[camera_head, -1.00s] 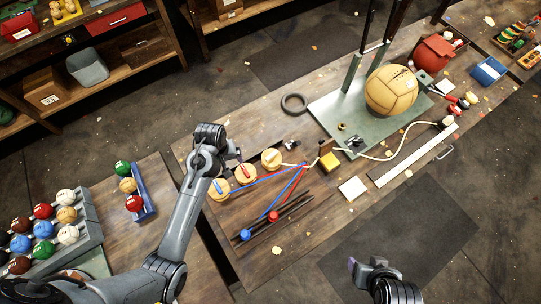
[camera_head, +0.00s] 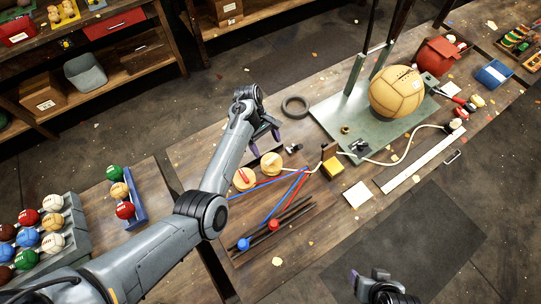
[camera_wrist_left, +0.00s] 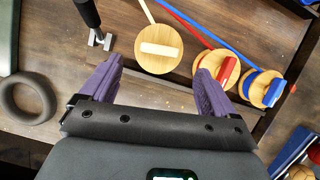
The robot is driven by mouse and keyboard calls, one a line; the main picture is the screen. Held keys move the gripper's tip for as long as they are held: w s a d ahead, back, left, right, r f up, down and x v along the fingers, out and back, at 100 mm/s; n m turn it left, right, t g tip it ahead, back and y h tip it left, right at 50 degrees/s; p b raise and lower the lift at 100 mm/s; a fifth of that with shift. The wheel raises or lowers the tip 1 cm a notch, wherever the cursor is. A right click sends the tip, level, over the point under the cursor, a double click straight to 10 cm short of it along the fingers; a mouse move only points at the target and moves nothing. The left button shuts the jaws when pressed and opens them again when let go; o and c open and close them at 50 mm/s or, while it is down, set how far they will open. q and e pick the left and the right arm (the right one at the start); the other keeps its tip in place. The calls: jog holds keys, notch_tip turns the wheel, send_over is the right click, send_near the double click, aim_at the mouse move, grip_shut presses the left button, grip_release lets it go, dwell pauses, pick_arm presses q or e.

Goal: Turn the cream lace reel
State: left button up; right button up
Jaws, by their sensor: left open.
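The cream lace reel (camera_head: 271,163) is a round wooden disc with a cream bar handle, on the workbench. In the left wrist view the cream lace reel (camera_wrist_left: 158,48) lies just beyond and between my open purple fingertips, with a cream lace running from it. My left gripper (camera_head: 264,138) is open and empty, close to the reel on its far side. The red reel (camera_head: 244,178) is beside it; in the left wrist view the blue reel (camera_wrist_left: 263,89) also shows. My right gripper (camera_head: 367,279) is at the bottom edge, partly out of frame, its opening unclear.
A dark ring (camera_head: 295,105) lies behind the cream reel. A tan leather ball (camera_head: 397,91) sits on a green metal stand (camera_head: 330,115) to the right. A yellow block (camera_head: 333,168) stands nearby.

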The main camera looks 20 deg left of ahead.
aim_at(272, 159)
pick_arm(q)
jog(key=x, duration=0.6)
jog(key=shift+s+d+f, duration=0.1)
jog(key=shift+f, duration=0.3)
jog(key=c, duration=1.1)
jog(key=shift+o, duration=0.2)
jog(key=shift+m, duration=0.3)
